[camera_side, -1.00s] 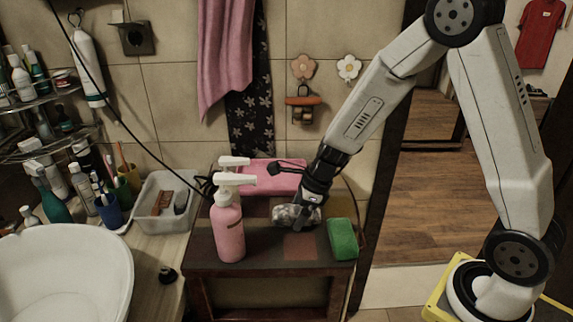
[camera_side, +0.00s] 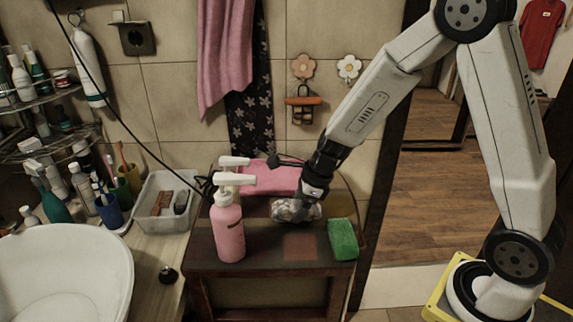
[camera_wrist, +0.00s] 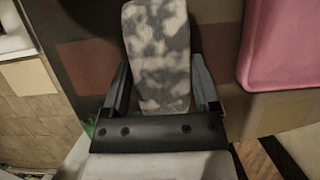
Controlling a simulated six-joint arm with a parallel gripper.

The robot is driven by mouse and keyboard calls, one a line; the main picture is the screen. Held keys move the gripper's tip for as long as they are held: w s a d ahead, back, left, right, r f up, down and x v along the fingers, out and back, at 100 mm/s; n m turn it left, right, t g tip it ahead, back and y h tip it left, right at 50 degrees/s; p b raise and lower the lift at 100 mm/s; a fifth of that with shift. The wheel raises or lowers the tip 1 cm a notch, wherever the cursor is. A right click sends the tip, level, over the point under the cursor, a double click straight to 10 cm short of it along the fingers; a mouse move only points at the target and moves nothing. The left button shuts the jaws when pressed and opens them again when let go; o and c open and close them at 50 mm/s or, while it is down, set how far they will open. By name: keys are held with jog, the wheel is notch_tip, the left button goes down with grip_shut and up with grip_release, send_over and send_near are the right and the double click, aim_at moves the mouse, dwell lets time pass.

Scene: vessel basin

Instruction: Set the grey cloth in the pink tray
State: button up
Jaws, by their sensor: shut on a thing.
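The grey cloth (camera_side: 290,211) is a mottled grey and white piece. In the wrist view the cloth (camera_wrist: 158,45) lies between the two fingers of my gripper (camera_wrist: 160,72), which is shut on it. In the side view my gripper (camera_side: 308,203) points down over the dark stand and holds the cloth low above it; the exact gap is hard to tell. The pink tray (camera_side: 280,178) lies behind the cloth at the back of the stand, partly hidden by the bottles and my gripper. The tray (camera_wrist: 283,45) fills the upper right of the wrist view.
A reddish square (camera_side: 300,247) marks the front of the top. A clear bin (camera_side: 163,203) stands farther left.

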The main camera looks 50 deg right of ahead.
jog(key=s+r, duration=1.1)
jog(key=s, duration=0.3)
jog(key=shift+d+r, duration=0.2)
dwell(0.3)
jog(key=shift+w, duration=0.1)
dwell(0.5)
jog(key=w+r+n+g+h, duration=0.1)
jog(key=w+r+n+g, duration=0.2)
jog(key=w+n, duration=1.5)
jog(key=shift+w+d+n+g+h, duration=0.25)
jog(key=shift+d+n+g+h, duration=0.15)
jog(key=shift+n+g, duration=2.15)
